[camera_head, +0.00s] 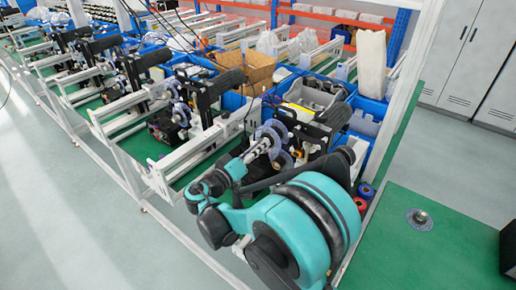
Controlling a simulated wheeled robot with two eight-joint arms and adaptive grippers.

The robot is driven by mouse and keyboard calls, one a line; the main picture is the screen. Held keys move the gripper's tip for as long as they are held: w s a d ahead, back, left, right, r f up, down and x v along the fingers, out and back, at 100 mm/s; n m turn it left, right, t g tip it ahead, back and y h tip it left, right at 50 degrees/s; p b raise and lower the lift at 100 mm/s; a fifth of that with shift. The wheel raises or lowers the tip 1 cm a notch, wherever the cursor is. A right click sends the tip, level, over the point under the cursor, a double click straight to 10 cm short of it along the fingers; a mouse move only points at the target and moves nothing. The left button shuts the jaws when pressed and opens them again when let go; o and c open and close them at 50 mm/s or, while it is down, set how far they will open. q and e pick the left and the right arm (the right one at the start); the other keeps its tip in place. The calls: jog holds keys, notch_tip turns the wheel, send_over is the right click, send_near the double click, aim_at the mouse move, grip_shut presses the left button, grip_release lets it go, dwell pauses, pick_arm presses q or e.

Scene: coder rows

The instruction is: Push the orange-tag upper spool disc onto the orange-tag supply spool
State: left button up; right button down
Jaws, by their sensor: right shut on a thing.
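My right arm reaches in from the bottom right. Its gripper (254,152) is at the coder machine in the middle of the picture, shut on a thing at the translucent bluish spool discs. One disc (268,135) is at the fingertips, and I take it to be the upper spool disc. Another pale disc (283,160), perhaps part of the supply spool, is just below and right, close to it. I cannot tell whether they touch, and no orange tag is readable. My left gripper is not in view.
A loose disc with a dark hub (419,219) lies on the green table (400,255) at right, with free room around it. Red and blue rolls (363,197) are beside my arm.

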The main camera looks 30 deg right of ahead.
jog(key=shift+w+d, duration=0.2)
jog(key=shift+d, duration=0.3)
dwell(0.5)
jog(key=c, duration=1.1)
grip_release()
